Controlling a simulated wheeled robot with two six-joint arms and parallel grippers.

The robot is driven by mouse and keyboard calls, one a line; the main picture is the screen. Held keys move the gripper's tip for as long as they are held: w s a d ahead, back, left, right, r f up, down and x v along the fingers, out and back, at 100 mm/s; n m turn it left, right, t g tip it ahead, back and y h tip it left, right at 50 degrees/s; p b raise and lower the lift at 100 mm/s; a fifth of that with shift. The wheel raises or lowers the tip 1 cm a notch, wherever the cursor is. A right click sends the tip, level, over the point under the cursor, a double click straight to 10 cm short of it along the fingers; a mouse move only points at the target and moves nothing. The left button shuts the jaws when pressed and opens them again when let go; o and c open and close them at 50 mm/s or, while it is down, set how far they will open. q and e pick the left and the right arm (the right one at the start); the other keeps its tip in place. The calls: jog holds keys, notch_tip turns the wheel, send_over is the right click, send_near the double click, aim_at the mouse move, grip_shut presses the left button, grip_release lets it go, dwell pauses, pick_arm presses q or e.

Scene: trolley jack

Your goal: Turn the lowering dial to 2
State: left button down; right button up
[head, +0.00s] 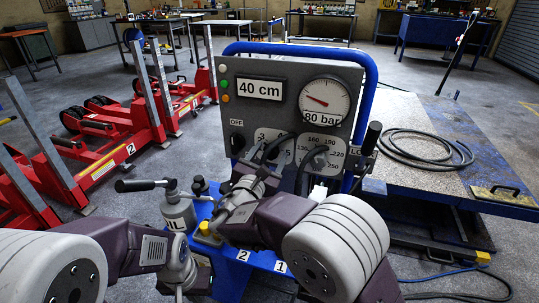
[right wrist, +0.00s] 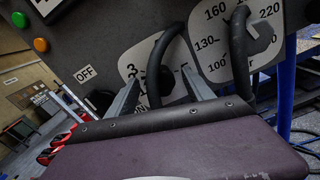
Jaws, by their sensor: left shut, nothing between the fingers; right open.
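The control panel (head: 285,75) stands upright ahead of me. Its left numbered dial plate (head: 264,134), with 3 readable, also shows in the right wrist view (right wrist: 131,72). A dark knob (right wrist: 157,84) sits on that plate, partly hidden; I cannot read its setting. My right gripper (right wrist: 163,90) is open, its two fingers at either side of the knob; contact is unclear. In the head view my right gripper (head: 265,152) covers part of the plate. My left gripper (head: 179,288) is shut and empty, low in front of the jack, away from the panel.
A pressure dial (head: 318,155) is right of the numbered dial. Black curved hoses (right wrist: 239,45) cross in front of the plates. A black-handled lever (head: 371,138) stands at right, and a grey cylinder with a handle (head: 178,209) at left. Red stands (head: 105,140) fill the left floor.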

jog(key=p+v, duration=0.2)
jog(key=v, duration=0.7)
jog(key=shift+w, duration=0.1)
